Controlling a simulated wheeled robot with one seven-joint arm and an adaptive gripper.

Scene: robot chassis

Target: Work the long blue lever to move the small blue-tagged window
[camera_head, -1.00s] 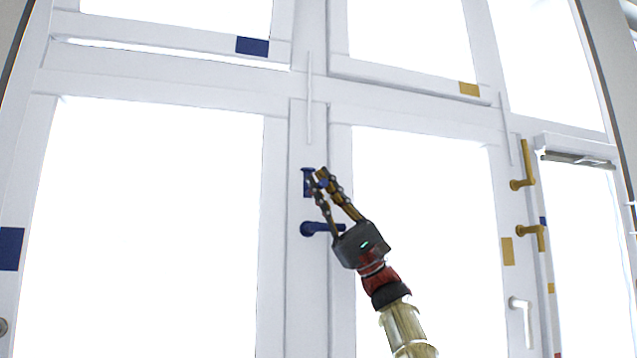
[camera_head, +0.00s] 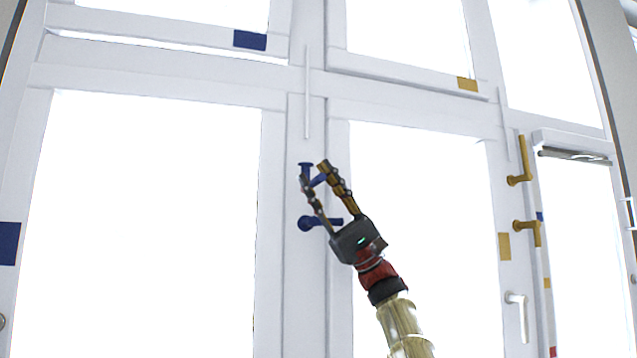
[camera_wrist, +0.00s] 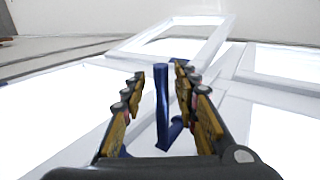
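The long blue lever (camera_wrist: 162,105) stands between my fingers in the wrist view, with visible gaps on both sides. In the head view the upper blue handle (camera_head: 305,166) is partly hidden behind my fingers on the white middle post. My gripper (camera_head: 313,170) is open, its two fingers spread around the lever; it also shows in the wrist view (camera_wrist: 158,80). The small window with the blue tag (camera_head: 250,40) is at the upper left. A bright gap runs along the lower edge of its frame. A white frame stands tilted out in the wrist view.
A shorter blue handle (camera_head: 320,222) sits just below, close to my gripper's body. A big window with a blue tag (camera_head: 9,243) is at the left. Yellow levers (camera_head: 520,162) and a white handle (camera_head: 521,312) are at the right.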

